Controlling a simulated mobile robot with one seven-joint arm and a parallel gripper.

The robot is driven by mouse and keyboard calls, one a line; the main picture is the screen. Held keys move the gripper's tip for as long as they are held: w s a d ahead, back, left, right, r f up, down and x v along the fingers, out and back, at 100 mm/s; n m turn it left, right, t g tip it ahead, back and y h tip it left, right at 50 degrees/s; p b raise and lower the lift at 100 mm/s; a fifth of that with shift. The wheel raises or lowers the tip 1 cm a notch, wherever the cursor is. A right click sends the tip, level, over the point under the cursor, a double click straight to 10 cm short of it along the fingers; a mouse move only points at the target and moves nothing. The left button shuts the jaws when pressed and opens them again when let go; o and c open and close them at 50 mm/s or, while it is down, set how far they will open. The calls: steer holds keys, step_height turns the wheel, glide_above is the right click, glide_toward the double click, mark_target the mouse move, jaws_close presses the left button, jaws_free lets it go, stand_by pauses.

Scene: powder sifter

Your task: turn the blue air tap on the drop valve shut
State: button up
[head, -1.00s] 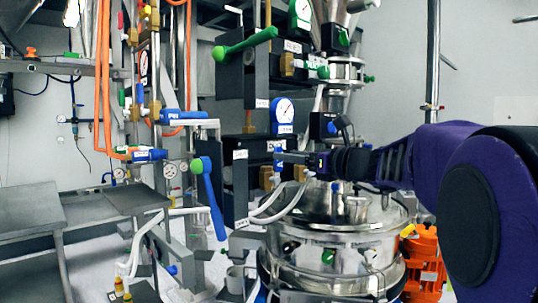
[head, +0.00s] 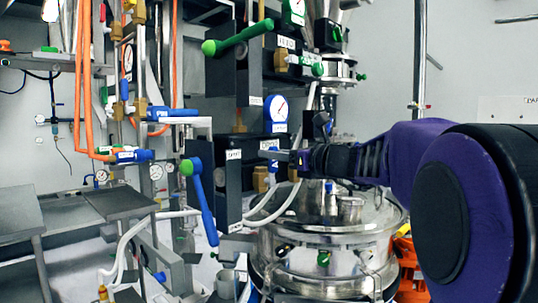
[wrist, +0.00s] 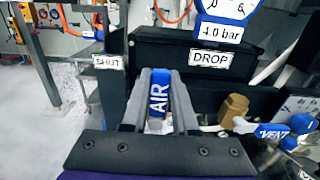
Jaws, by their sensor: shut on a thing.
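The blue air tap (wrist: 158,98), marked AIR, lies between the two grey fingers of my gripper (wrist: 159,80) in the wrist view. The fingers are shut on its handle from both sides. Behind it is the dark drop valve block (wrist: 190,55) with a DROP label. A SHUT label (wrist: 108,62) sits to the left of the tap. In the head view my gripper (head: 283,156) reaches in from the right, below the blue-rimmed gauge (head: 277,110). The tap is small and mostly hidden there.
A brass fitting (wrist: 234,109) and a blue VENT tap (wrist: 271,131) are close on the right. The steel sifter vessel (head: 325,240) stands below my arm. A long blue handle (head: 207,208) and a green handle (head: 238,38) stick out to the left.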

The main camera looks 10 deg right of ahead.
jaws_close()
stand_by(1.0)
